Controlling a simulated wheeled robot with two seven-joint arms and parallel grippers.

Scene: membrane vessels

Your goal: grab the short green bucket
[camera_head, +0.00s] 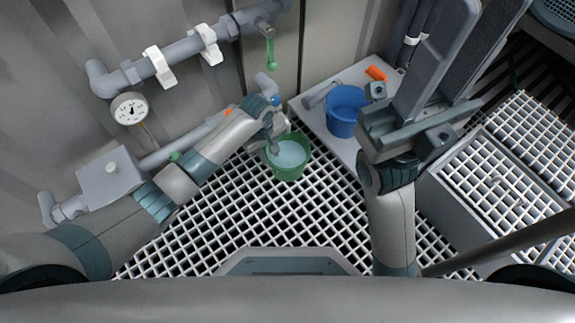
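A short green bucket (290,173) stands on the white grating, with pale liquid or a light interior showing through its open top. My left gripper (273,142) is at the bucket's upper-left rim, and its fingers overlap the rim in the picture. I cannot tell whether they are closed on the rim. My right gripper (455,65) is raised close to the camera on the right, well away from the bucket. Its two long grey fingers are apart with nothing visible between them.
A blue bucket (342,122) stands on a pale platform (316,116) behind the green one, near an orange item (376,73). Pipes with a gauge (129,109) run along the left wall. A grated box (500,180) stands at right. Grating in front of the bucket is clear.

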